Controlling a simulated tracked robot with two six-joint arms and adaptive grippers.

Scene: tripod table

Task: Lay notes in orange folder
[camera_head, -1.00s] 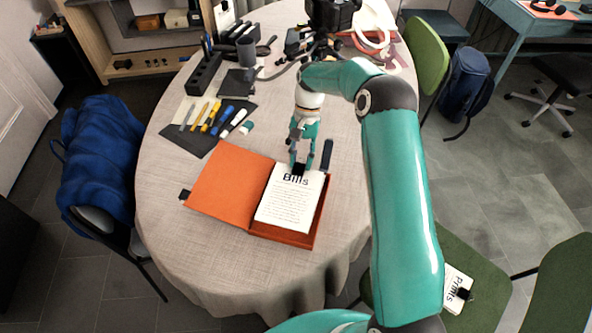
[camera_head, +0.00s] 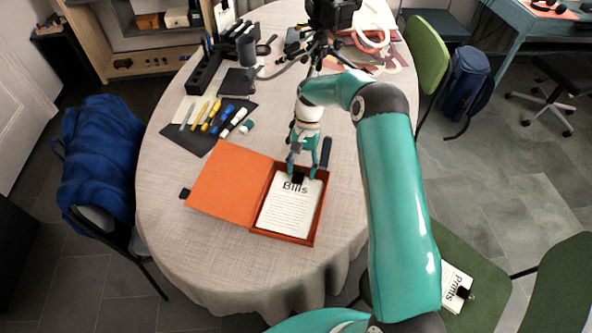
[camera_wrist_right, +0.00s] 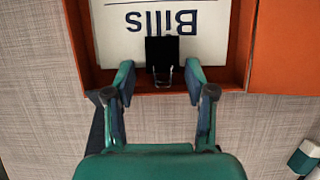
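The orange folder (camera_head: 226,182) lies open on the round table, its cover spread to the left and its box part on the right. A stack of white notes headed "Bills" (camera_head: 290,210) lies inside the box part, with a black clip (camera_wrist_right: 162,52) on its top edge. My right gripper (camera_head: 301,176) is over the box's far edge at the clip. In the right wrist view its fingers (camera_wrist_right: 160,80) are apart on either side of the clip, with gaps between. Other notes headed "Prints" (camera_head: 456,287) lie on a green chair at lower right. My left gripper is not in view.
A dark mat (camera_head: 208,125) with pens and markers lies left of my arm. A dark slim object (camera_head: 326,152) lies right of the gripper. A tripod (camera_head: 318,45) and papers stand at the back. The table's (camera_head: 190,255) front is clear.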

